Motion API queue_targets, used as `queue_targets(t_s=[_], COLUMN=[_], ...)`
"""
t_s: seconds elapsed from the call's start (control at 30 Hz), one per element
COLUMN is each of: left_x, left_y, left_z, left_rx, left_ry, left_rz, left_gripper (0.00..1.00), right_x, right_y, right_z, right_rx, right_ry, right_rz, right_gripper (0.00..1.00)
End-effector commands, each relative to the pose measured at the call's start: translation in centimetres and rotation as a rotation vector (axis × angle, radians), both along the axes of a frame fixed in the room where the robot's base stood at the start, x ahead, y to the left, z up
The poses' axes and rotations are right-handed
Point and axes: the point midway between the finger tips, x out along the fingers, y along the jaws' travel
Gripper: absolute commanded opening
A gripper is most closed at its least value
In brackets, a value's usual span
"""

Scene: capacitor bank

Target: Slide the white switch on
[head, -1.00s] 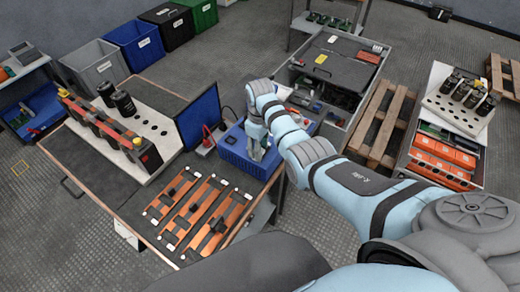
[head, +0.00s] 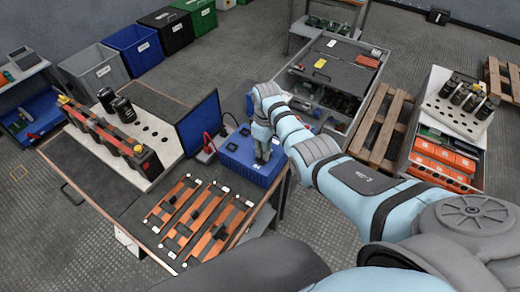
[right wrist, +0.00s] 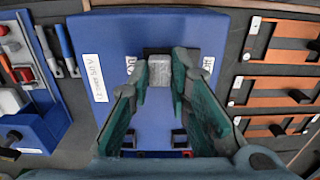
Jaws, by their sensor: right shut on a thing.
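The blue box (head: 236,157) stands on the workbench, below and right of the dark screen. In the right wrist view, the top of the same blue box (right wrist: 115,50) fills the middle, and a small whitish switch block (right wrist: 160,70) sits at a dark slot between two partly covered labels. My right gripper (right wrist: 159,80) reaches over the box with its fingertips shut on the switch, one on each side. In the head view my right gripper (head: 262,158) points down on the box and hides the switch. My left gripper is not in view.
Copper bars (head: 200,218) lie on the bench in front of the box. The blue-faced screen (head: 198,122) stands close on the left with a red connector beside it. An open grey drawer unit (head: 335,75) is behind, with a wooden pallet (head: 375,130) to its right.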

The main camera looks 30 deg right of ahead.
Motion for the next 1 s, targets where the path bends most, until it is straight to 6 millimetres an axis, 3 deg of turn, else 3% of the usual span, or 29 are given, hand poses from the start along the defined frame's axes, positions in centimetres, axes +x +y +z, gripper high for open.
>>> queue_targets(t_s=[0.2, 0.23, 0.37, 0.67, 0.77, 1.0], left_x=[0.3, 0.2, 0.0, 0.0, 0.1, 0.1], left_y=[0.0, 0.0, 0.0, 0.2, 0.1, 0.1], left_z=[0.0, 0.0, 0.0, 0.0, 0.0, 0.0], left_rx=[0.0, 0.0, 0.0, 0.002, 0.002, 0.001], left_ry=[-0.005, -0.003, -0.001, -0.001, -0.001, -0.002], left_rz=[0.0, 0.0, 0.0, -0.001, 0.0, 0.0], left_gripper=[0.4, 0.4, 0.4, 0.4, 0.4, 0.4], right_x=[0.4, 0.4, 0.3, 0.3, 0.4, 0.5], right_y=[-0.4, -0.4, -0.4, -0.3, -0.3, -0.3], right_z=[0.1, 0.1, 0.1, 0.2, 1.3, 7.8], right_rx=[-0.008, -0.009, -0.009, -0.006, -0.006, -0.007], right_ry=[-0.015, -0.016, -0.014, -0.012, -0.014, -0.018], right_rz=[-0.002, -0.002, -0.002, -0.001, -0.001, -0.001], right_gripper=[0.0, 0.2, 0.38, 0.38, 0.38, 0.38])
